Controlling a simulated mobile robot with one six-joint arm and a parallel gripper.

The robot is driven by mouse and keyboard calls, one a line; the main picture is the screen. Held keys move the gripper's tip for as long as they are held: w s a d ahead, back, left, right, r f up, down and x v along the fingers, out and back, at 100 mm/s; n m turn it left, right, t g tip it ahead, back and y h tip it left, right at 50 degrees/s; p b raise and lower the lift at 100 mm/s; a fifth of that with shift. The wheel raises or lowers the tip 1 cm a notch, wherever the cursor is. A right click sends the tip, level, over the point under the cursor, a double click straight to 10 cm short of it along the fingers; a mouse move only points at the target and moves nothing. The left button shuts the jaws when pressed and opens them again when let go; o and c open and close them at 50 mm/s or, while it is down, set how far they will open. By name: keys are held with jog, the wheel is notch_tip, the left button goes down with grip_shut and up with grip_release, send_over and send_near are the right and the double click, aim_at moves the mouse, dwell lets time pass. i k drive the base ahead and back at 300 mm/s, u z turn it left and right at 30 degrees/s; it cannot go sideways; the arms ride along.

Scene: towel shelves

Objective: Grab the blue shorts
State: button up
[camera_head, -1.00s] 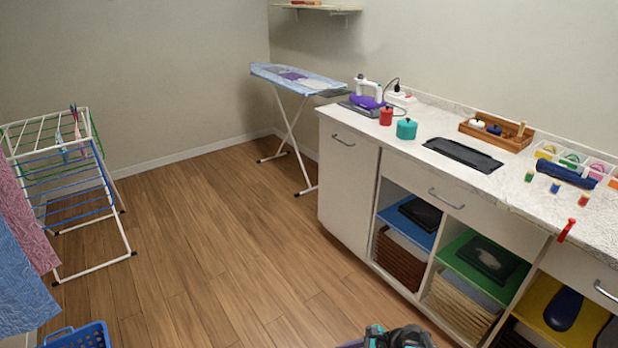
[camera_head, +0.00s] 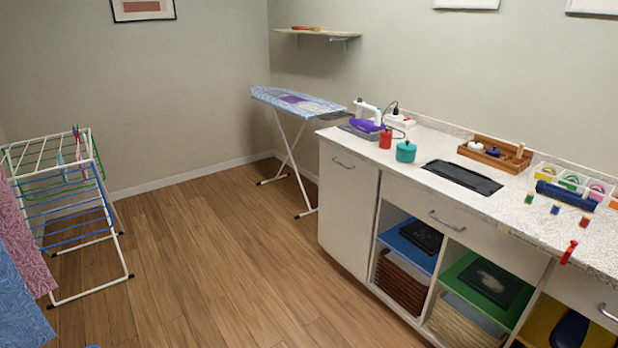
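I cannot make out any blue shorts for certain. A blue patterned cloth (camera_head: 20,305) hangs at the lower left edge, cut off by the frame, and I cannot tell what kind of item it is. A dark blue rolled item (camera_head: 567,194) lies on the counter at the right. Another dark blue item (camera_head: 570,330) sits in a yellow-lined compartment at the lower right, partly cut off. My gripper is not in view.
A white drying rack (camera_head: 65,210) stands left, near a pink cloth (camera_head: 25,235). The ironing board (camera_head: 295,102) is at the back. A long counter (camera_head: 430,150) with open compartments runs along the right. The wooden floor (camera_head: 220,260) between them is clear.

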aim_at(557, 191)
jog(key=u, duration=1.4)
jog(key=k, duration=0.1)
jog(key=z, duration=2.8)
